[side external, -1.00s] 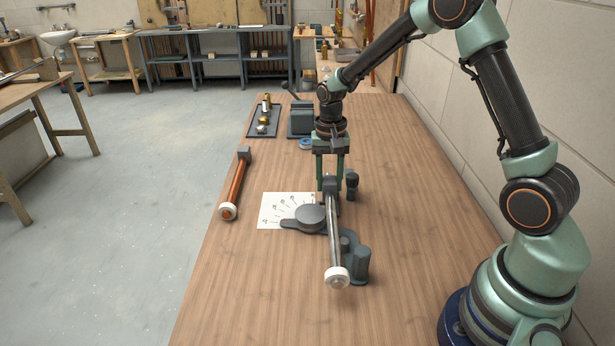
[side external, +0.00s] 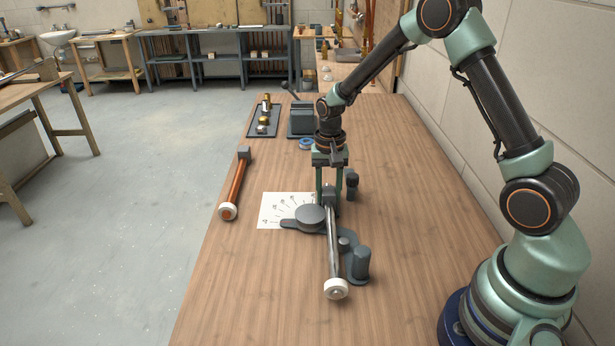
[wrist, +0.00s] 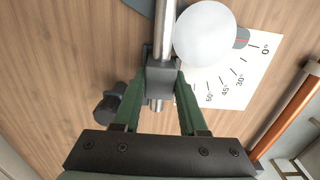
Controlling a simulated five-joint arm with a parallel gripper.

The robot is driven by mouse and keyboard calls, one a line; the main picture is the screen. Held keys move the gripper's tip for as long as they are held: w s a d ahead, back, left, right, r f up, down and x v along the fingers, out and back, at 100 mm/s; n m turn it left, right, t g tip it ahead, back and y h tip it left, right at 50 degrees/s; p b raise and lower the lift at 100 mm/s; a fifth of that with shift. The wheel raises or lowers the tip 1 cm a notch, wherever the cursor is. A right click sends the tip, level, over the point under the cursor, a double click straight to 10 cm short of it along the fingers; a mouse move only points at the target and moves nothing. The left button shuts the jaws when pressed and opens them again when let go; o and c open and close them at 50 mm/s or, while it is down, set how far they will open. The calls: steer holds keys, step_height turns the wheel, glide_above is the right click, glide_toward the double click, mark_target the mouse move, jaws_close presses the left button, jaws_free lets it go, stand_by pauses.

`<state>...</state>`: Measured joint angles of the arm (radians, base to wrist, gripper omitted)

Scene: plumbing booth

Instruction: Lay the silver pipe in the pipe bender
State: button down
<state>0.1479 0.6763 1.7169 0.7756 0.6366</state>
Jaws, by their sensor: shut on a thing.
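The silver pipe (side external: 333,248) runs lengthwise at the pipe bender, with a white collar (side external: 336,289) at its near end. The pipe bender has a round grey disc (side external: 310,217) left of the pipe and a dark upright post (side external: 362,262) to its right. My gripper (side external: 329,197) points straight down and is shut on the dark block at the pipe's far end. In the wrist view the block (wrist: 161,72) sits between the green fingers, and the pipe (wrist: 164,28) passes beside the disc (wrist: 208,35). Whether the pipe rests fully in the bender is hard to tell.
A copper pipe (side external: 235,188) lies to the left near the table edge. A marked angle card (side external: 270,212) lies by the disc. A small dark fitting (side external: 352,184) stands right of my gripper. A vise (side external: 301,119), blue ring (side external: 306,143) and parts tray (side external: 257,132) are behind.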

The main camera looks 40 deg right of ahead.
mark_target(329, 190)
steer(key=shift+c, duration=1.8)
jaws_free()
steer(key=o, duration=0.4)
steer(key=shift+c, duration=0.2)
steer(key=shift+r, duration=0.1)
steer(key=shift+r, duration=2.4)
